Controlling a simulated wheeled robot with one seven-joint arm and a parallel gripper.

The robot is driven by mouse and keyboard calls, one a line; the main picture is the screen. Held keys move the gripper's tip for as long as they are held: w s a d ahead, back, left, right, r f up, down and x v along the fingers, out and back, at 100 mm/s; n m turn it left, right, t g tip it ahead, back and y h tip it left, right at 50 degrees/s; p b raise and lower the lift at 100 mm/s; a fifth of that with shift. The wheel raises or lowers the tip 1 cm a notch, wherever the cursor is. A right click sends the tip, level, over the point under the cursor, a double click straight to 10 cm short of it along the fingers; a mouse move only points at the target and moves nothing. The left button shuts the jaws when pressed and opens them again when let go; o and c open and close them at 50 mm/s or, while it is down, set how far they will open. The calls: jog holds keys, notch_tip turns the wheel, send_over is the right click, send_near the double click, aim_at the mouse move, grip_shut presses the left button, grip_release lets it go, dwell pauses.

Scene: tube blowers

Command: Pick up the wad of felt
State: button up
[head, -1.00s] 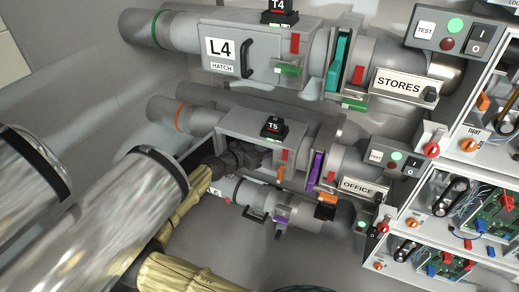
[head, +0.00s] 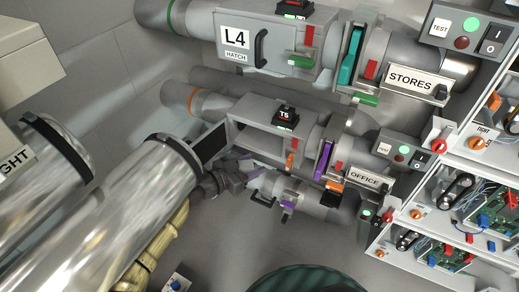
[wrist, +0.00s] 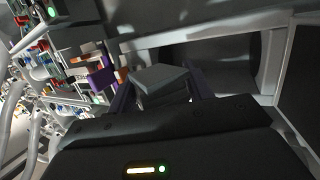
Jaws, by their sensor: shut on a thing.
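The wad of felt (wrist: 160,78) is a dark grey block in the wrist view, between my two fingers. My gripper (wrist: 157,92) is shut on it. In the head view my gripper (head: 240,172) is at the front of the T5 tube's open hatch box (head: 265,140), near its lower left edge. The wad is too small and shaded to make out clearly in the head view.
The open hatch door (head: 209,143) stands left of my gripper. The L4 hatch (head: 262,42) above is closed. A lower tube (head: 300,193) runs below. A dark green round bin (head: 310,280) is at the bottom. Circuit shelves (head: 455,185) stand at right.

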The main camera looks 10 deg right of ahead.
jog(key=shift+s+a, duration=0.5)
jog(key=shift+s, duration=0.2)
